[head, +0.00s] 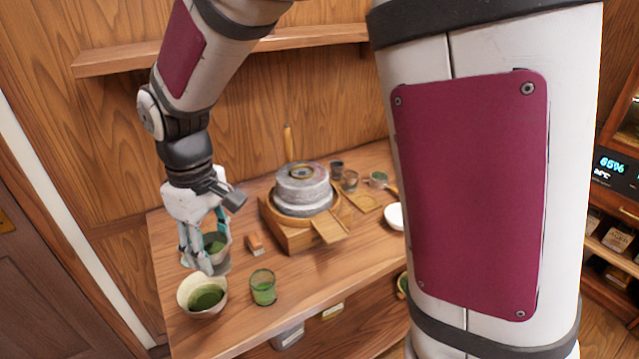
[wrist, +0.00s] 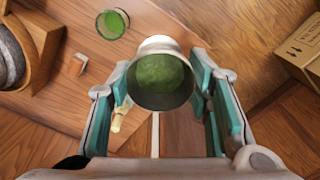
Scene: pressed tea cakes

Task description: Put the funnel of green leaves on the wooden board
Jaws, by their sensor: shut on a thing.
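The funnel (head: 221,264), a pale grey vessel with green leaves inside, is held at the left end of the wooden table. In the wrist view the funnel (wrist: 160,42) shows its open mouth and green contents (wrist: 160,75). My gripper (head: 205,262) is shut on it, with one finger on each side in the wrist view (wrist: 162,85). It looks upright in the head view. A flat wooden board (head: 363,203) lies right of the stone mill; I cannot tell surely whether it is the task's board.
A bowl of green powder (head: 190,287) and a glass of green (head: 263,289) stand just in front of the funnel. A stone mill (head: 302,190) on a wooden base stands mid-table. A small brown block (head: 254,243) lies between. My arm hides the table's right part.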

